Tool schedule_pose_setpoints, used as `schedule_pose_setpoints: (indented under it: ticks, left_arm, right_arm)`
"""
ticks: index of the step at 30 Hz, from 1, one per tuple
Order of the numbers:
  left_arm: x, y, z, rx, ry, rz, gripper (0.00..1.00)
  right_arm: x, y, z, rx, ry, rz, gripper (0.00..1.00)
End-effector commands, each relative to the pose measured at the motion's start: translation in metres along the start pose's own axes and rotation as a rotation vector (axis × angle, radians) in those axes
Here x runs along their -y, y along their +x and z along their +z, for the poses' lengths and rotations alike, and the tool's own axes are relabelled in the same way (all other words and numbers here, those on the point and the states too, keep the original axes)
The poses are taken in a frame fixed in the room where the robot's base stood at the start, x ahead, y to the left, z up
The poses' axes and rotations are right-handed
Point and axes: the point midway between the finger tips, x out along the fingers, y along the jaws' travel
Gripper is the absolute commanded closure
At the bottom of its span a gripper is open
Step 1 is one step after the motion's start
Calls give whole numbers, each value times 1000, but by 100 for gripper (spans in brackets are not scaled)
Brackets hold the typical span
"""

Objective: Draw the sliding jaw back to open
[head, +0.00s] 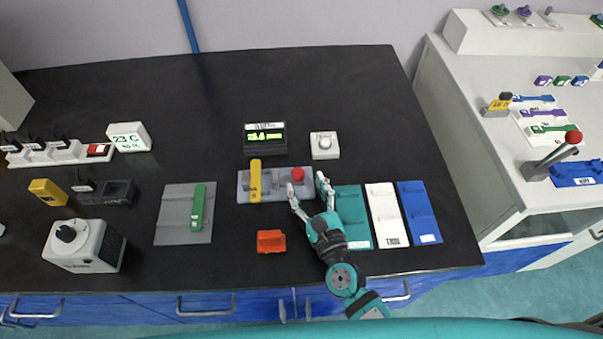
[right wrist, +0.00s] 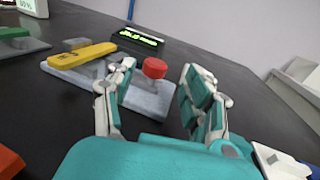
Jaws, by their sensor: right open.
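A grey fixture (head: 275,192) lies on the black bench, with a red knob (head: 297,174) at its right end and a yellow bar (head: 255,180) across its left part. The sliding jaw seems to be the part carrying the red knob; its exact outline is too small to tell. My right gripper (head: 306,184) is open and empty, just in front of the knob. In the right wrist view the red knob (right wrist: 154,68) shows between the two spread fingers (right wrist: 157,78), apart from both. The yellow bar (right wrist: 82,55) is left of them. My left gripper is not in view.
A display with green digits (head: 264,138) and a white box (head: 324,146) stand behind the fixture. Teal (head: 352,215), white (head: 386,214) and blue (head: 418,211) plates lie at right. A red block (head: 270,241) is in front, a grey plate with a green bar (head: 197,207) at left.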

Motion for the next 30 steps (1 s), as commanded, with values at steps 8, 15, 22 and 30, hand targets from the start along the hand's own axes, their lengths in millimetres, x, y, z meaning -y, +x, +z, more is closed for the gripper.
schedule_pose_setpoints:
  ticks: [8,15,22,30]
  left_arm:
    - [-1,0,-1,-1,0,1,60]
    - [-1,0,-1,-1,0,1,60]
    - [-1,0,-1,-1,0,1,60]
    - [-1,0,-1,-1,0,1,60]
  right_arm:
    - [0,-54,-1,-3,0,1,47]
    - [0,-70,0,-1,0,-1,47]
    - [0,-70,0,-1,1,-1,47]
    - [0,-70,-1,-1,1,-1,47]
